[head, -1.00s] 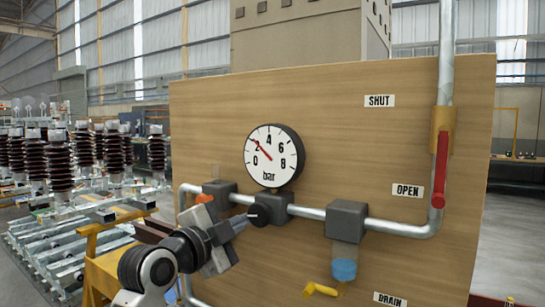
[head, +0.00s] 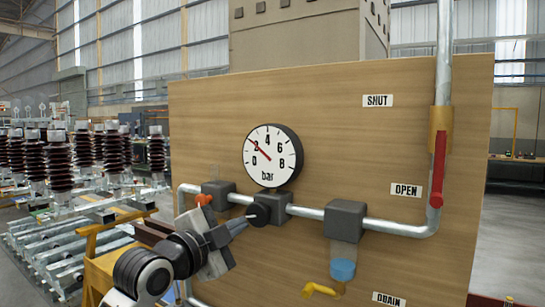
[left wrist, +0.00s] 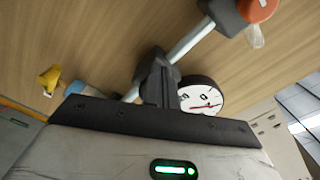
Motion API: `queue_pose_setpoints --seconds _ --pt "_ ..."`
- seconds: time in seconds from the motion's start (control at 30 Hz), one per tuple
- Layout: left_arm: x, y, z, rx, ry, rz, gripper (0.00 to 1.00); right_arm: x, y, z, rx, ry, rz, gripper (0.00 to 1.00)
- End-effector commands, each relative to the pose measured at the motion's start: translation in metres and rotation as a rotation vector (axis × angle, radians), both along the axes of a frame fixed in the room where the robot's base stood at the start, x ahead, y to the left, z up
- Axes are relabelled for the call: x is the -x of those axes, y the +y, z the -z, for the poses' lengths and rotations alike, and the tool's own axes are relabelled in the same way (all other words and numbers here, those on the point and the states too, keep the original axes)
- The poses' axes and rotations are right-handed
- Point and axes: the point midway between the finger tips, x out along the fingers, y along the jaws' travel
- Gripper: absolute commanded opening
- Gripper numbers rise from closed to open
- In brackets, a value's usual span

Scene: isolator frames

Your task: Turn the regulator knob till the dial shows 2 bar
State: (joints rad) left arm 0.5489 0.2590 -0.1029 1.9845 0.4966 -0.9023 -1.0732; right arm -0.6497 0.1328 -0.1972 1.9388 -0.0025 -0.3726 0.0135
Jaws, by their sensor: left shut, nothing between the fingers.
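The pressure dial (head: 273,157) is a white round face marked 0 to 8 bar, with a red needle pointing at about the 2. It shows partly in the left wrist view (left wrist: 203,96). The dark round regulator knob (head: 258,214) sits below the dial, on the front of the grey regulator block (head: 277,203). My left gripper (head: 243,226) is shut and empty. Its fingertips are close beside the knob, at its lower left; I cannot tell whether they touch. In the left wrist view the dark fingers (left wrist: 160,88) hide the knob. My right gripper is not in view.
The pipe (head: 395,227) runs across the wooden panel (head: 350,150). An orange-topped block (head: 217,193) is left of the regulator. A blue-bottomed filter (head: 342,268), a yellow drain lever (head: 318,289) and a red valve handle (head: 438,170) are to the right.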

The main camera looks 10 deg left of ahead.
Motion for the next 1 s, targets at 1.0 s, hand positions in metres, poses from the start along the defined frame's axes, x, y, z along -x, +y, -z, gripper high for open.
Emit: queue_pose_setpoints --seconds 1.0 --pt "0.049 0.019 0.062 0.106 0.125 -0.033 0.00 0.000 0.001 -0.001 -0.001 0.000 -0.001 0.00"
